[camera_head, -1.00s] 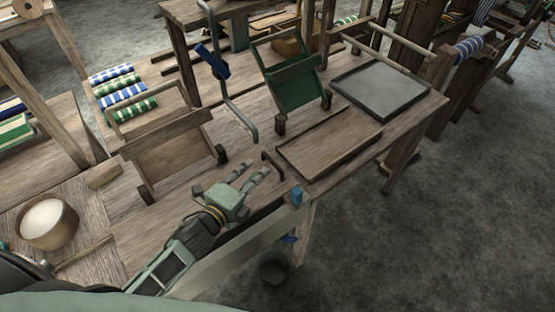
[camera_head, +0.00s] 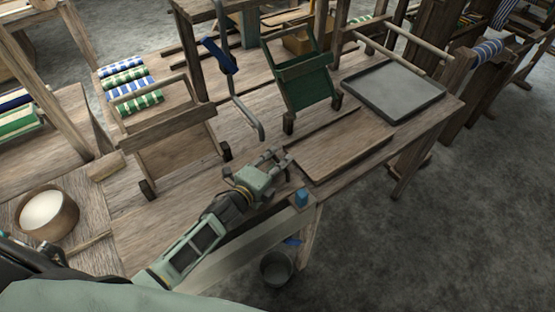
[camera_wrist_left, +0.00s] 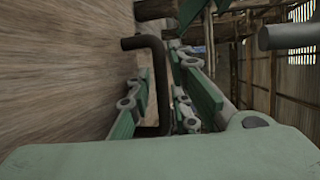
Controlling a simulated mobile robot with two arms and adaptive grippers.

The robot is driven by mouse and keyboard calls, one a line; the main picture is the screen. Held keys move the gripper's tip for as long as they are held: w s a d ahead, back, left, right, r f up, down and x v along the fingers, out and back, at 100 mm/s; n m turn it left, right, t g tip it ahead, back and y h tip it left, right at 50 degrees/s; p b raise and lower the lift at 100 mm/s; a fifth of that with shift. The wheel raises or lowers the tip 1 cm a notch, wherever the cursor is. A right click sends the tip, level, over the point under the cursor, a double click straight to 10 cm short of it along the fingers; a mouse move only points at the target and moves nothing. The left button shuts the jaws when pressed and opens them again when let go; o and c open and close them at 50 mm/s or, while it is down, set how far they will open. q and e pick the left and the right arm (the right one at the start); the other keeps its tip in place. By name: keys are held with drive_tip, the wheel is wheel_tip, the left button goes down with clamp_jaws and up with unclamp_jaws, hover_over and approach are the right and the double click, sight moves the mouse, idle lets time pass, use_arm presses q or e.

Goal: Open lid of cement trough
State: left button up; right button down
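A flat wooden panel (camera_head: 345,155) lies on the wooden bench top, with dark grooves along its edges; it may be the trough's lid, but no cement shows. A dark bent handle (camera_wrist_left: 158,85) stands out from a wooden surface in the left wrist view. My left gripper (camera_head: 279,156) is low over the bench, at the panel's left end. In its wrist view, the green fingers (camera_wrist_left: 168,98) are apart, one on each side of the handle, which lies between them. I cannot make out firm contact. In the head view the gripper hides the handle. My right gripper is not in view.
A green upright frame (camera_head: 305,80) and a grey tray (camera_head: 392,88) stand behind on the bench. A wooden frame (camera_head: 175,145) stands to the left, near a round bowl (camera_head: 72,222). A blue block (camera_head: 301,197) sits at the front edge, above a bucket (camera_head: 276,281).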

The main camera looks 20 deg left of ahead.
use_arm(q)
clamp_jaws()
idle(0.6)
